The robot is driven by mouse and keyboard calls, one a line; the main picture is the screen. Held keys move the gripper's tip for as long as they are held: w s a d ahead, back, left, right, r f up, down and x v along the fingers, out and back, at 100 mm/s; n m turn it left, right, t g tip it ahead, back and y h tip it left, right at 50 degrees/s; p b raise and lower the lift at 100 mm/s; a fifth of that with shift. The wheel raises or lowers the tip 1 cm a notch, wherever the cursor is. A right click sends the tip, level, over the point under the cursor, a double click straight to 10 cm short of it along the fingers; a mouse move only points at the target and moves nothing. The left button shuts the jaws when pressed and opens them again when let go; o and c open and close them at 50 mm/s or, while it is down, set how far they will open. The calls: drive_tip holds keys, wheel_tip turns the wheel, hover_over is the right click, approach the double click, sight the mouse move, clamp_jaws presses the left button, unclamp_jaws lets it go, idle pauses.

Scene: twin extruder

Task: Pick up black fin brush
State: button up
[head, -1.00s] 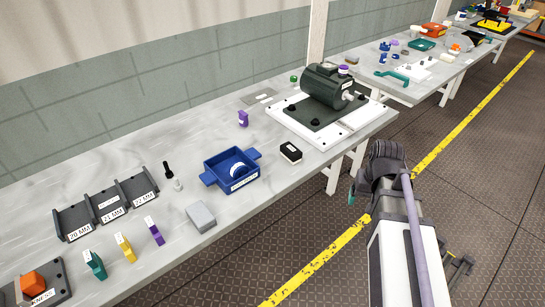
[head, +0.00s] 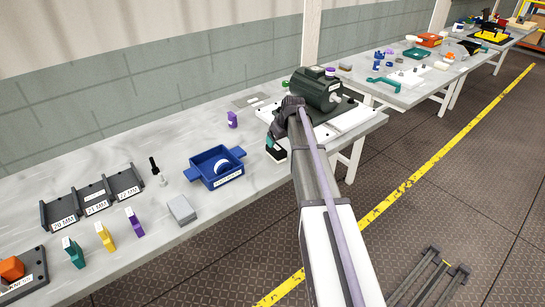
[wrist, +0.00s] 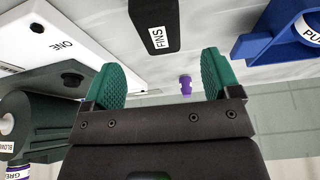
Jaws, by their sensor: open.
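The black fin brush is a dark block with a white label reading FINS (wrist: 155,22). In the wrist view it lies at the top, beyond the fingertips and lined up with the gap between them. My gripper (wrist: 160,72) is open, its two green pads apart with nothing between them. In the head view my gripper (head: 270,146) is over the table's front edge, right at the brush (head: 277,156), which is mostly hidden behind it. I cannot tell whether they touch.
A blue tray (head: 240,153) stands left of my gripper. The green motor unit (head: 318,90) on its white base plate (head: 352,120) is close on the right. A grey block (head: 182,210) lies at the front left.

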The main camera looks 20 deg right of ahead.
sight(276, 147)
drive_tip(key=b+x, duration=0.2)
drive_tip(key=x, duration=0.2)
drive_tip(key=shift+s, duration=0.15)
drive_tip(key=shift+r, duration=0.15)
drive_tip(key=b+x, duration=0.4)
drive_tip(key=x, duration=0.1)
drive_tip(key=shift+f+b, duration=0.25)
drive_tip(key=shift+b, duration=0.1)
drive_tip(key=shift+r, duration=0.25)
drive_tip(key=shift+f, duration=0.2)
drive_tip(key=shift+c, duration=0.4)
drive_tip(key=c, duration=1)
